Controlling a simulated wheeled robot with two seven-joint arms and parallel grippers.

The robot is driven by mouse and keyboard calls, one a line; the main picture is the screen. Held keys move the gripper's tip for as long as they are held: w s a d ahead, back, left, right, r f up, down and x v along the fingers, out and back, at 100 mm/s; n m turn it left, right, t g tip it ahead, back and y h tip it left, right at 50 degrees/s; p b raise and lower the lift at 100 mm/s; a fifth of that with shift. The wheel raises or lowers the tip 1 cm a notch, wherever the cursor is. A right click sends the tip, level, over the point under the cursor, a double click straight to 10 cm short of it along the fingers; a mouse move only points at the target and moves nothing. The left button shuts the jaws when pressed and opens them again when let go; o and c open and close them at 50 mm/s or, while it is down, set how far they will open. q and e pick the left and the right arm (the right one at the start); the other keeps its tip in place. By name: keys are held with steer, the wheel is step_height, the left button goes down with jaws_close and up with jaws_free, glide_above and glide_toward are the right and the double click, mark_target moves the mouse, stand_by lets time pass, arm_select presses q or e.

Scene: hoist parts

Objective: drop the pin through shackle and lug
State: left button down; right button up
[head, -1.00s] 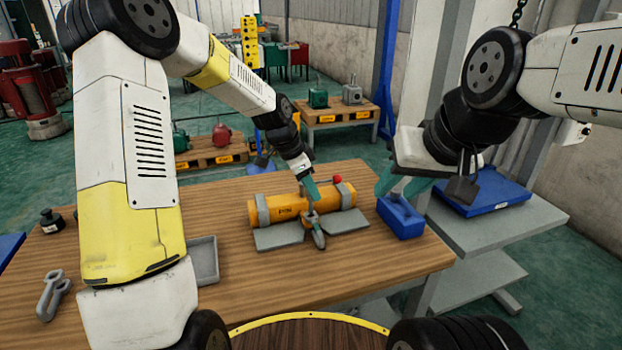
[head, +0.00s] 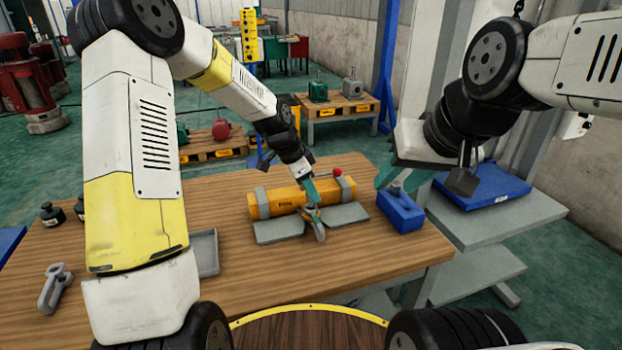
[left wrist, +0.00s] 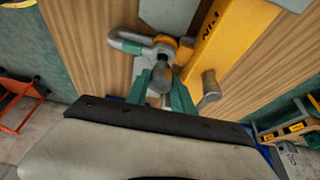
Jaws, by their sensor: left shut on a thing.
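The yellow hoist body (head: 290,201) lies on the wooden table with grey straps and grey pads. A grey shackle (head: 317,226) sits at the lug at its front edge; it also shows in the left wrist view (left wrist: 128,42). My left gripper (head: 313,195) points down over the shackle and lug. In the left wrist view its teal fingers are shut around the grey head of the pin (left wrist: 162,78). The pin's lower end is hidden, so I cannot tell how deep it sits. My right gripper (head: 402,181) has its teal fingers apart, above the blue block, and looks empty.
The blue block (head: 401,212) stands at the table's right edge. A grey tray (head: 205,252), a loose shackle-like part (head: 55,289) and dark weights (head: 51,214) are at the left. A red ball (head: 336,173) is behind the hoist body. The table's front middle is clear.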

arm_select(q)
steer(key=shift+f, duration=0.9)
steer(key=c, duration=1)
jaws_free()
steer(key=shift+v, duration=3.95)
